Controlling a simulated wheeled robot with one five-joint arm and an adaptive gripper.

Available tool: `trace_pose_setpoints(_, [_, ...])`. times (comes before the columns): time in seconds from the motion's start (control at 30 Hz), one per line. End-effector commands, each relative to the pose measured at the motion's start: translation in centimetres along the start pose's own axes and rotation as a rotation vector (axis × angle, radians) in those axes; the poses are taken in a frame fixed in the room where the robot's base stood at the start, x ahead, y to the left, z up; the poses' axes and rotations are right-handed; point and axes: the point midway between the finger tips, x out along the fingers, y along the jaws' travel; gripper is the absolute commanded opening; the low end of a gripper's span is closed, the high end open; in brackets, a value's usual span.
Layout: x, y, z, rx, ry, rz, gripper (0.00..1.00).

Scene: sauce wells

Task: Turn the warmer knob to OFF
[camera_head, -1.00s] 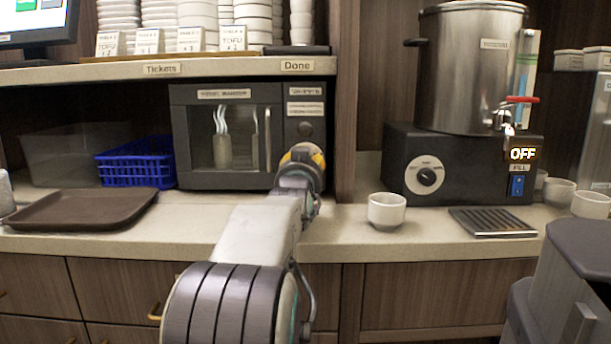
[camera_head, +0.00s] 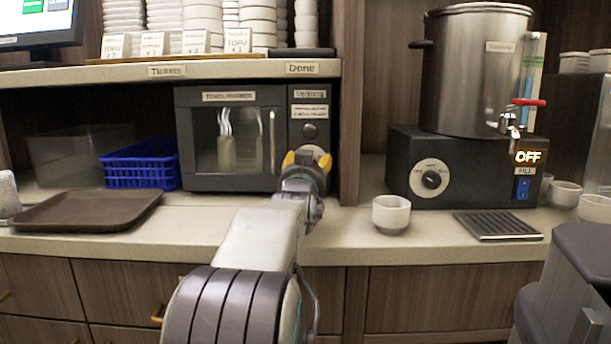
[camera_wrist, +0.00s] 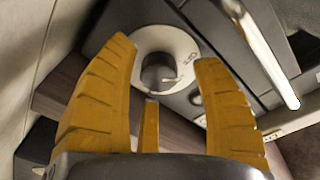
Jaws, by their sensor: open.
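The warmer (camera_head: 228,96) is a dark cabinet with a glass door under the shelf, left of centre in the head view. Its white dial (camera_head: 316,152) is mostly hidden behind my gripper (camera_head: 307,159). In the wrist view the round white dial (camera_wrist: 187,46) carries a dark knob (camera_wrist: 159,73). My gripper (camera_wrist: 168,75) is open, its yellow fingers apart, with the knob seen between and beyond their tips. I see no clear contact with the knob. The dial's lettering is too small to read.
A white cup (camera_head: 391,214), a drip grate (camera_head: 498,226), a brown tray (camera_head: 85,209) and a blue basket (camera_head: 140,168) sit on the counter.

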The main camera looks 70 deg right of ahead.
Motion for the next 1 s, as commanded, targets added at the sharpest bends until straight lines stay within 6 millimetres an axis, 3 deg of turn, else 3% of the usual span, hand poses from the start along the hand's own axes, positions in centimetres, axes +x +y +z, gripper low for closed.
trace_pose_setpoints(0.6, [-8.9,-0.1,0.0,0.0,0.001,-0.002,0.6])
trace_pose_setpoints(1.0, [-11.5,-0.1,0.0,0.0,0.001,-0.002,0.6])
